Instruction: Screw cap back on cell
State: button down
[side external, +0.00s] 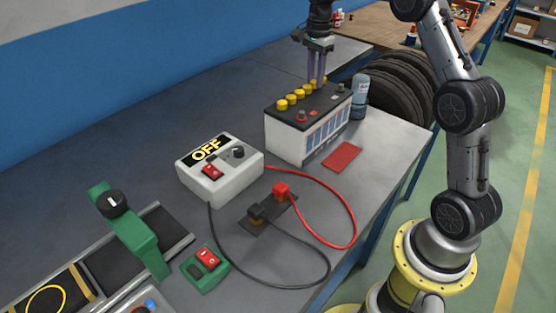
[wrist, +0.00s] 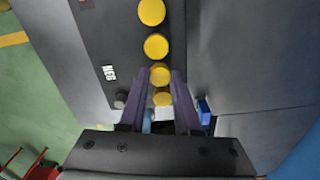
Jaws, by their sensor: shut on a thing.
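The battery (side external: 293,137) stands on the bench, white-sided with a black top and a row of yellow caps (side external: 291,98). My gripper (side external: 317,83) points down at the far end of this row. In the wrist view my gripper (wrist: 160,75) is shut on a yellow cap (wrist: 160,78) between its fingertips. Another yellow round shape (wrist: 163,98) shows just behind it between the fingers. Two more caps (wrist: 156,46) lie clear ahead in the row. The cell openings under the fingers are hidden, and I cannot tell whether the held cap is seated.
A bluish bottle (side external: 360,96) stands close behind the battery, near my gripper. A red card (side external: 342,157) lies in front. A white box marked OFF (side external: 217,170), red and black cables (side external: 352,218) and a green device (side external: 131,226) occupy the nearer bench. The bench left of the battery is bare.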

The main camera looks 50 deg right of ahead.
jog(key=m, duration=0.4)
jog(key=c, duration=1)
grip_release()
